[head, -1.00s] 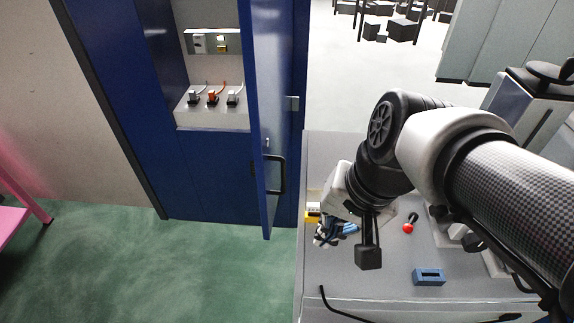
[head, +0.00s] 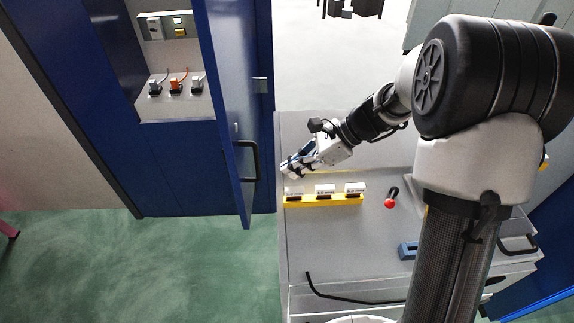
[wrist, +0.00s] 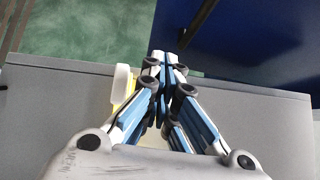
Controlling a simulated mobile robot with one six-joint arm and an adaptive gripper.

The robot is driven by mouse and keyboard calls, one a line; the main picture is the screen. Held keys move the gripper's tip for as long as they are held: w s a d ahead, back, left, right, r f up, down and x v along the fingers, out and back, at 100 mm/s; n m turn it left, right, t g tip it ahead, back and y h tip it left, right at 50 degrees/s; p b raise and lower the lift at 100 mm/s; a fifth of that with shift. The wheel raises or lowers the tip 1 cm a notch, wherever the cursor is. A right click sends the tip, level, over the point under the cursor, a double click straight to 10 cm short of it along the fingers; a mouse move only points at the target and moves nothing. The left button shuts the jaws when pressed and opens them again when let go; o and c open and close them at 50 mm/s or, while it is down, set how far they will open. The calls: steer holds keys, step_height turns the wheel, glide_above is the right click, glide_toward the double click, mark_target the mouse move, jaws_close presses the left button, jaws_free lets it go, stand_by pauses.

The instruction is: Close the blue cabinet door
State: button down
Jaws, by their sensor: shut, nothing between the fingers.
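The blue cabinet (head: 165,160) stands at the left in the head view. Its blue door (head: 228,95) is open and juts toward the camera, with a dark handle (head: 252,160) on its right face. My gripper (head: 287,172) is shut and empty, above the left edge of the grey worktop, to the right of the handle and apart from it. In the wrist view my gripper (wrist: 163,62) shows its fingertips together, pointing past the worktop edge, with a dark blue panel (wrist: 250,40) beyond at the right.
A yellow holder (head: 325,201) with white labelled blocks sits on the worktop (head: 330,245) below my gripper. A red-tipped lever (head: 391,201) and a blue block (head: 408,251) are farther right. Plugs (head: 176,85) sit inside the cabinet. Green floor (head: 170,270) before the door is clear.

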mark_target(243, 190)
steer(key=a+f, duration=0.2)
steer(key=a, duration=0.1)
steer(key=a+f+b, duration=0.1)
steer(key=a, duration=0.2)
steer(key=w+a+f+b, duration=0.1)
steer(key=a+f, duration=0.1)
steer(key=a, duration=0.1)
steer(key=shift+a+f, duration=0.3)
steer(key=shift+a, duration=0.1)
